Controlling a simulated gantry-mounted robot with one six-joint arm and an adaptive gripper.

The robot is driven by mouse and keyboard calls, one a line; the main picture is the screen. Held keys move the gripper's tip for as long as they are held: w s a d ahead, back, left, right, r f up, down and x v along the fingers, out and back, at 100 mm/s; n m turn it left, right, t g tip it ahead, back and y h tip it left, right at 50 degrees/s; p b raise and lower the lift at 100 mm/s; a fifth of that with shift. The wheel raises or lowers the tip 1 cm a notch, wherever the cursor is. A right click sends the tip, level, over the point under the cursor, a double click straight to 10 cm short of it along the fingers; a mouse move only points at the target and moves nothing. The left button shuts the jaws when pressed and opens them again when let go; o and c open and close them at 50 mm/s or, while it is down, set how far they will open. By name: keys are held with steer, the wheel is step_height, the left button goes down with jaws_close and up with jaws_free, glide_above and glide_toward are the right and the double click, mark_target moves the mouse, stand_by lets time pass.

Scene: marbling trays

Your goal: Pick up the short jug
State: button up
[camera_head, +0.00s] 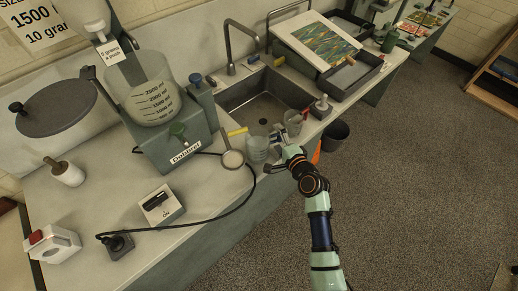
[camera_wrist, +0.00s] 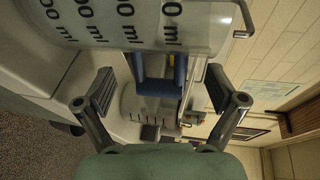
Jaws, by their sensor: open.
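Two clear measuring jugs stand by the front of the sink in the head view. One jug (camera_head: 257,149) is just left of my gripper (camera_head: 278,142), and the other jug (camera_head: 294,121) is behind it, up and to the right. I cannot tell for sure which is the short one. In the wrist view, my gripper (camera_wrist: 160,85) is open with its two fingers spread and nothing gripped. A clear vessel with ml marks (camera_wrist: 150,22) fills the top of that view, beyond the fingertips. Whether a finger touches a jug is unclear.
The dispenser (camera_head: 172,148) with its clear tank stands left of the sink (camera_head: 262,100). A round white-topped item (camera_head: 232,160) and a black cable lie near the jugs. A switch box (camera_head: 160,205) is at front left. A dark bin (camera_head: 335,134) stands on the floor.

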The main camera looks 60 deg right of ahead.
jaws_close()
stand_by(0.5)
steer(key=shift+r, duration=0.15)
steer(key=shift+r+p, duration=0.5)
steer(key=shift+r, duration=0.25)
steer(key=f+v, duration=0.3)
steer(key=v, duration=1.4)
steer(key=shift+s+a+f+p, duration=0.2)
steer(key=shift+s+a+p, duration=0.2)
steer(key=shift+s, duration=0.15)
